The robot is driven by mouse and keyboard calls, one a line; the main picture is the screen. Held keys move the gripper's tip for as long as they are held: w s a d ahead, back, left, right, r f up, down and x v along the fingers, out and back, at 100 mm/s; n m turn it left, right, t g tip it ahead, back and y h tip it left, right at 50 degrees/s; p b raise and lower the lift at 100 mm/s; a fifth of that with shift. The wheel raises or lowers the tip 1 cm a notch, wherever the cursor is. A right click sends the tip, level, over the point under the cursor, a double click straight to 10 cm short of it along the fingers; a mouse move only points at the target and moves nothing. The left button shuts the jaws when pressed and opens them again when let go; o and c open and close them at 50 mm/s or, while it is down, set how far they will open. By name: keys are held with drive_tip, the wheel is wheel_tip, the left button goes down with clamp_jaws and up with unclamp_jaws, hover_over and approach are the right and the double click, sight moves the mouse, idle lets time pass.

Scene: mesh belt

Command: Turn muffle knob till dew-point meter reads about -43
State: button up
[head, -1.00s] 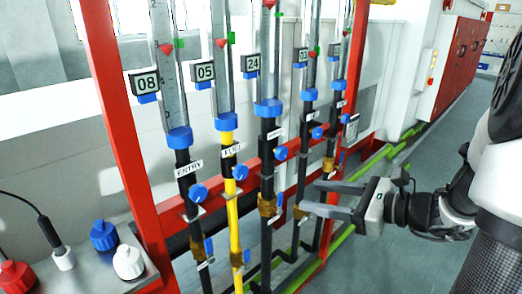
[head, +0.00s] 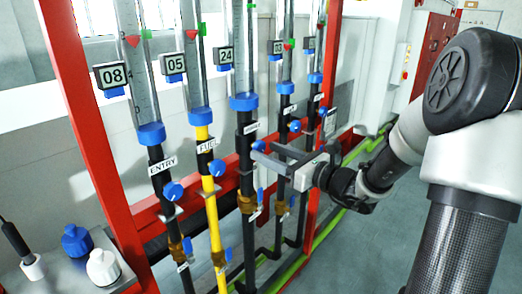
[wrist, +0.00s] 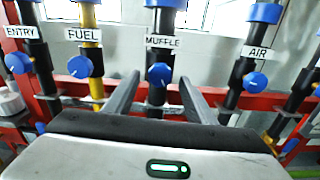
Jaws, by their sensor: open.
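The blue muffle knob (wrist: 159,74) sits on the black pipe under the MUFFLE label (wrist: 163,41) in the wrist view. In the head view this knob (head: 258,146) is on the third pipe, just beyond my fingertips. My gripper (head: 264,150) is open and empty. In the wrist view its fingers (wrist: 158,79) point at the pipe, with the knob between them in the picture. I cannot tell whether either finger touches it. The display on the muffle tube (head: 223,56) reads 24. No display readable as a dew-point meter shows.
The ENTRY knob (wrist: 18,63), FUEL knob (wrist: 80,67) and AIR knob (wrist: 257,80) flank the muffle pipe. A red frame (head: 80,130) holds the pipes. Blue and white capped bottles (head: 77,240) stand at lower left. Grey floor is open at right.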

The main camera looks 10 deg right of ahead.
sight(261, 148)
drive_tip(key=shift+x, duration=1.7)
drive_tip(key=c, duration=1)
drive_tip(key=shift+c, duration=0.2)
drive_tip(key=shift+r+m+p, duration=0.15)
drive_tip(key=shift+m+p, duration=0.15)
drive_tip(key=shift+p, duration=0.2)
